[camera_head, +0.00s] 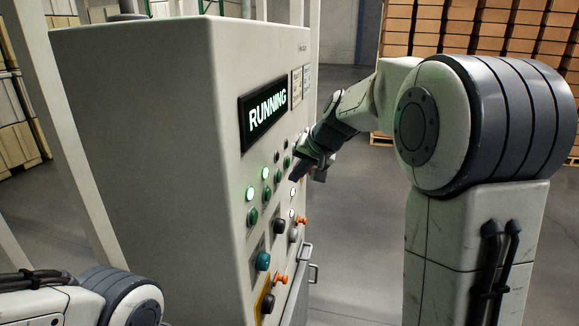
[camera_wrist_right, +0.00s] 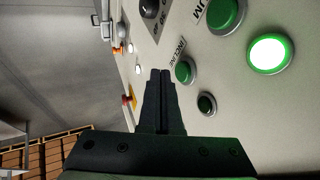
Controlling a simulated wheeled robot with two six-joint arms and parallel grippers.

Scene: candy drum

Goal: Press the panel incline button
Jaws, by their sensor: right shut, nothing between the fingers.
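The control panel (camera_head: 230,180) is a pale cabinet face with a display (camera_head: 264,115) reading RUNNING. In the right wrist view, the incline button (camera_wrist_right: 186,72) is a green round button in a metal ring, beside a label reading INCLINE. My right gripper (camera_wrist_right: 160,72) is shut and empty, its fingertips just left of that button in the picture; I cannot tell whether they touch the panel. In the head view the right gripper (camera_head: 298,173) is at the panel's right part and hides some controls. Only part of my left arm shows at the lower left; its gripper is out of view.
A lit green button (camera_wrist_right: 267,54), another green button (camera_wrist_right: 225,15) and a dark green button (camera_wrist_right: 207,103) lie close by. A black knob (camera_head: 279,227) and a teal knob (camera_head: 262,261) sit lower. Stacked boxes (camera_head: 490,30) stand behind; floor right of the panel is clear.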

